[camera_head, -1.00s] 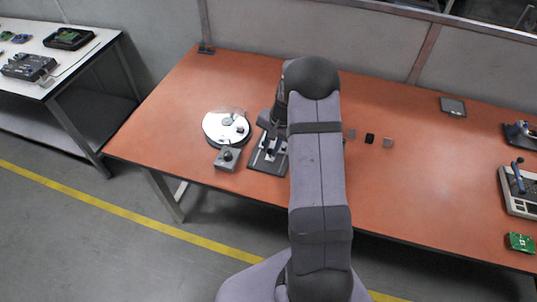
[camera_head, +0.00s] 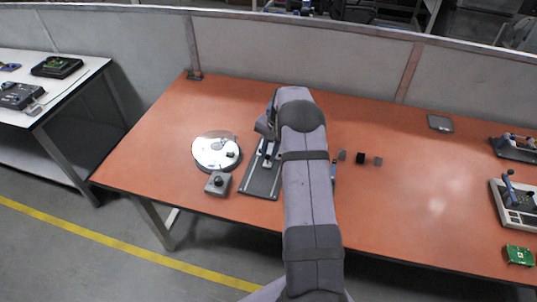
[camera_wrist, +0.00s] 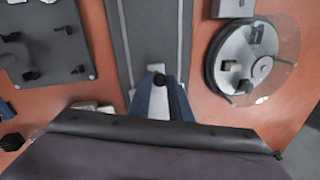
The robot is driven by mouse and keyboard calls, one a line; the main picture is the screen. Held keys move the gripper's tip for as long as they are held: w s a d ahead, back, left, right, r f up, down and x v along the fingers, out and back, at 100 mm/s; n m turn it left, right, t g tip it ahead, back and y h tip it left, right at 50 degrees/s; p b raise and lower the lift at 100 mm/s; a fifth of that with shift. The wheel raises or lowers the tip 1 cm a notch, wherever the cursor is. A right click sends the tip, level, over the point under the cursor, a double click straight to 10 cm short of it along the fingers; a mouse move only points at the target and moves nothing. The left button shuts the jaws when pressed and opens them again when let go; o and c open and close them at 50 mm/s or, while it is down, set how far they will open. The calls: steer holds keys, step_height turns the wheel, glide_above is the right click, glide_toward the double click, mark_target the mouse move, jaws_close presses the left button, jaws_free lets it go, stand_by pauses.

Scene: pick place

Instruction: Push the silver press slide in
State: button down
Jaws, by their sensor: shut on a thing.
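The press is a long dark grey plate with pale rails, seen in the head view (camera_head: 262,182) left of my arm and in the wrist view (camera_wrist: 150,30). Its silver slide (camera_wrist: 156,68) sits on the plate, partly hidden by my gripper, with a dark round knob (camera_wrist: 158,79) on it. My gripper (camera_wrist: 161,92) has its two blue-grey fingers on either side of the knob and is shut on it.
A round disc device (camera_head: 214,153) stands left of the press, with a small grey knob box (camera_head: 218,184) in front. Several small blocks (camera_head: 360,158) lie right of my arm. A dark plate with black pieces (camera_wrist: 45,50) shows in the wrist view. The table's right middle is clear.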

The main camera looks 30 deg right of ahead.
steer(key=c, duration=1.6)
jaws_free()
steer(key=shift+s+d+r+b, duration=0.2)
steer(key=shift+r+b, duration=0.1)
steer(key=shift+r, duration=0.95)
steer(key=shift+s+d+r+b, duration=0.15)
steer(key=shift+r+b, duration=0.2)
steer(key=shift+r, duration=0.85)
steer(key=shift+s+d+r+b, duration=0.1)
steer(key=shift+s+r+b, duration=0.15)
steer(key=shift+r, duration=1)
